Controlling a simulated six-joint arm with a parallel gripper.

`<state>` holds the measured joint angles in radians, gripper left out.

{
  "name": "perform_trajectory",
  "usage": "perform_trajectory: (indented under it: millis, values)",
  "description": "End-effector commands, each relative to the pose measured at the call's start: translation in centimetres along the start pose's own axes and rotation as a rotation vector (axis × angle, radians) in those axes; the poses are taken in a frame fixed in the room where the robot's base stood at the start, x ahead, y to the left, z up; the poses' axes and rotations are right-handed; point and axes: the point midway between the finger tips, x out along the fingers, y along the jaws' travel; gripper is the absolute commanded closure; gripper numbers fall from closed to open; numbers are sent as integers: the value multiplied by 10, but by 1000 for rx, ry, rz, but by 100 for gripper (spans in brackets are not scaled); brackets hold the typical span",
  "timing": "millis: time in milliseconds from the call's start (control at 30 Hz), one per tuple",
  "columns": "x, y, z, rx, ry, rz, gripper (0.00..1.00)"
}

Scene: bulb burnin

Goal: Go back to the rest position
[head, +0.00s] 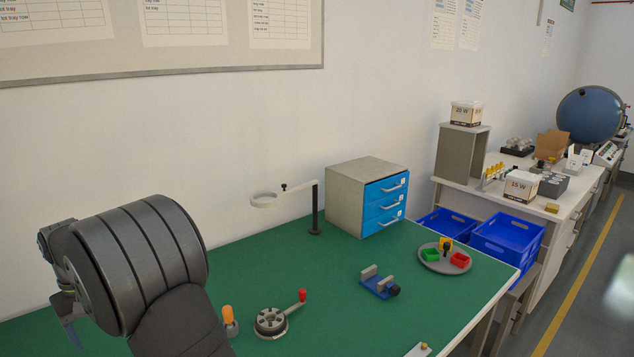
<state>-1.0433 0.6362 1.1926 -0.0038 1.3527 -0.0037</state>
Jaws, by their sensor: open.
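My gripper (68,315) is at the left of the head view, above the green bench top (335,285). My large dark arm link covers much of it, and only its edge and a finger show. It is open, and I see nothing held in the part that shows. It is apart from the items on the bench.
Near my arm are an orange-topped item (229,320) and a round crank device (271,322) with a red knob. Further right are a blue vise-like fixture (378,282), a round tray (430,266) with small bins, a ring stand (315,215) and a drawer cabinet (345,192).

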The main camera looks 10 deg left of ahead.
Motion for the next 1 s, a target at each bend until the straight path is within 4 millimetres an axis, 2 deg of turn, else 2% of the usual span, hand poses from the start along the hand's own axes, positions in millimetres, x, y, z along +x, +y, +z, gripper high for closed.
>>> perform_trajectory:
  millis: [600,800,1000]
  values:
    - [122,0,0,0,-4,0,28]
    - [149,0,0,0,-2,0,28]
    - [160,0,0,0,0,0,28]
